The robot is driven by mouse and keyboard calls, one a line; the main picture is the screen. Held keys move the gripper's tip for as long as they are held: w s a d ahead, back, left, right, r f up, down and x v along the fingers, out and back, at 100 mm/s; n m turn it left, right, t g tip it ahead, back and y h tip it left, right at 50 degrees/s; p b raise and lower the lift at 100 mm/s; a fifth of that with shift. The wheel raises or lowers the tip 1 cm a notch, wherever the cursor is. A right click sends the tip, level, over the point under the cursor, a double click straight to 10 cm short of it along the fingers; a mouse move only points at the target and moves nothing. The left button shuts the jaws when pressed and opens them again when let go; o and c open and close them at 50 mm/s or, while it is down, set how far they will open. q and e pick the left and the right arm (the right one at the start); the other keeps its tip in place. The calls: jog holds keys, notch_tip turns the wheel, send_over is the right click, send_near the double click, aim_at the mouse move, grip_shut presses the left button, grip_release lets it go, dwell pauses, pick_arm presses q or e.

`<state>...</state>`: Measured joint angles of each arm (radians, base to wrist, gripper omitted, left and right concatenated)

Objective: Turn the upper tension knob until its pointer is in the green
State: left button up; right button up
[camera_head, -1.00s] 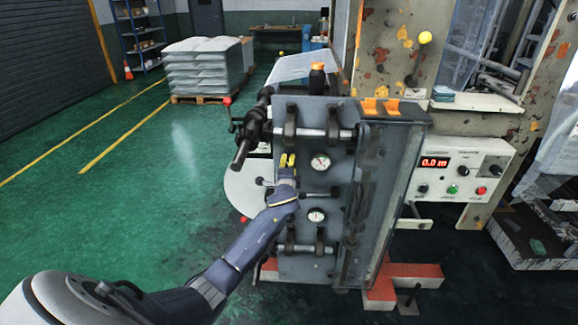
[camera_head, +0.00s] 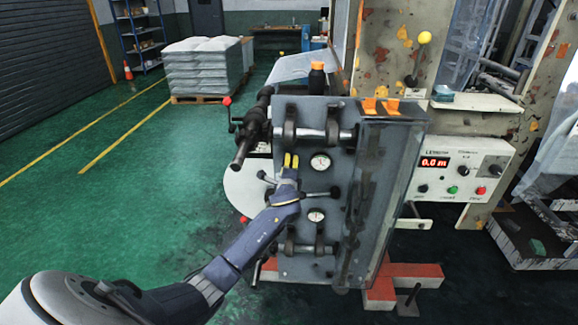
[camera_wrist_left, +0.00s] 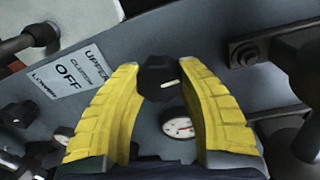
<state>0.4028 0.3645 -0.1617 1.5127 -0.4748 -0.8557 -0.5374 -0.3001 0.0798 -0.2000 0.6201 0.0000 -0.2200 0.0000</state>
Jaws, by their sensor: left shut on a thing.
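The upper tension knob (camera_wrist_left: 156,80) is black and faceted with a short white pointer mark, which points down and to the right in the left wrist view. My left gripper (camera_head: 291,160) is shut on it, with yellow fingers on either side in the left wrist view (camera_wrist_left: 160,82). In the head view the fingers and wrist hide the knob. A round white gauge (camera_head: 320,162) is just right of the fingers and shows below the knob in the left wrist view (camera_wrist_left: 178,125). I see no green mark around the knob. My right gripper is out of view.
A second gauge (camera_head: 316,216) sits lower on the grey panel (camera_head: 300,268). Shafts in brackets (camera_head: 312,134) stick out above and below the knob. A label reading UPPER, OFF and LOWER (camera_wrist_left: 70,72) is beside it. A control box (camera_head: 462,165) stands right.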

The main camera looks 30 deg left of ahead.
pick_arm(q)
jog(key=shift+r, duration=0.1)
jog(key=o, duration=1.3)
jog(key=v, duration=1.2)
jog(key=shift+w+d, duration=0.1)
